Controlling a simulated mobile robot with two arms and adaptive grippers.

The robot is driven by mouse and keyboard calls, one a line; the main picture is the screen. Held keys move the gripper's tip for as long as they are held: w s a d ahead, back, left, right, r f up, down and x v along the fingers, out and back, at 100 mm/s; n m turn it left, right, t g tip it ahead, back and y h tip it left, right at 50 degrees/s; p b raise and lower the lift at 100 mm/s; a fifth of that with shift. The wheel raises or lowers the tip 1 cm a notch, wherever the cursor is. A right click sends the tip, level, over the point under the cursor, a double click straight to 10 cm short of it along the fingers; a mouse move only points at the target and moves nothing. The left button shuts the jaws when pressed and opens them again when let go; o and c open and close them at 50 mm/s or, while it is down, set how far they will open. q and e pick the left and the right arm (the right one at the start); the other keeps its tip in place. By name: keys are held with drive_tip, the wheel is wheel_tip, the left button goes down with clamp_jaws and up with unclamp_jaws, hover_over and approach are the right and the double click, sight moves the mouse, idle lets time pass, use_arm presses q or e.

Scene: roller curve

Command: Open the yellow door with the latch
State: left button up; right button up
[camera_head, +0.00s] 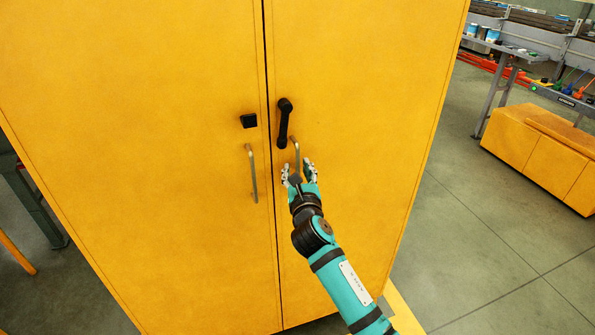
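A tall yellow cabinet with two doors fills the middle of the head view. The right yellow door (355,75) bears a black latch handle (283,125), which hangs nearly upright, and a metal bar handle (295,155) just below it. My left gripper is out of view.
A low yellow cabinet (535,145) stands on the grey floor at the right. Behind it is a grey workbench (505,48) with cans and tools. A dark green frame (40,205) stands at the left. The floor (470,235) right of the cabinet is clear.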

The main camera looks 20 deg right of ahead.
drive_tip(key=shift+c, duration=0.3)
clamp_jaws()
